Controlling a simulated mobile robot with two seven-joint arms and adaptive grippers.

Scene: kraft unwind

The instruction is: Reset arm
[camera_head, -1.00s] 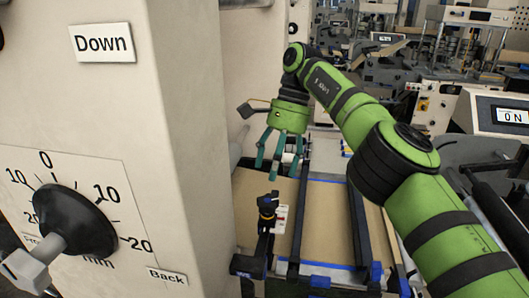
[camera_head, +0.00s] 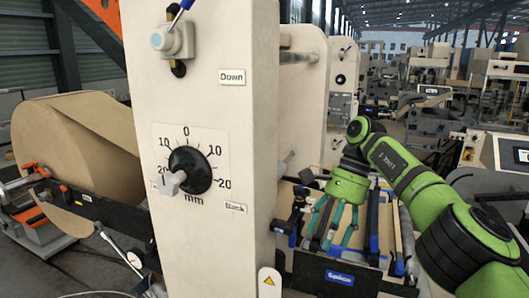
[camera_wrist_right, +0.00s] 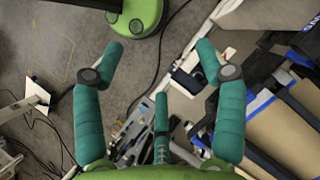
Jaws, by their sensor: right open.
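My right arm (camera_head: 425,190) is green with black bands and comes in from the right in the head view. Its right gripper (camera_head: 332,236) has teal fingers, spread open and empty, pointing down over the machine's web section. In the right wrist view the fingers of the gripper (camera_wrist_right: 160,85) are spread apart with nothing between them. Floor, cables and machine parts show beyond them. My left gripper is in neither view.
A beige machine column (camera_head: 200,120) with a dial (camera_head: 190,170) stands left of the right arm. A large kraft paper roll (camera_head: 75,165) is at the far left. A control screen (camera_head: 508,155) stands at the right, and other machines fill the background.

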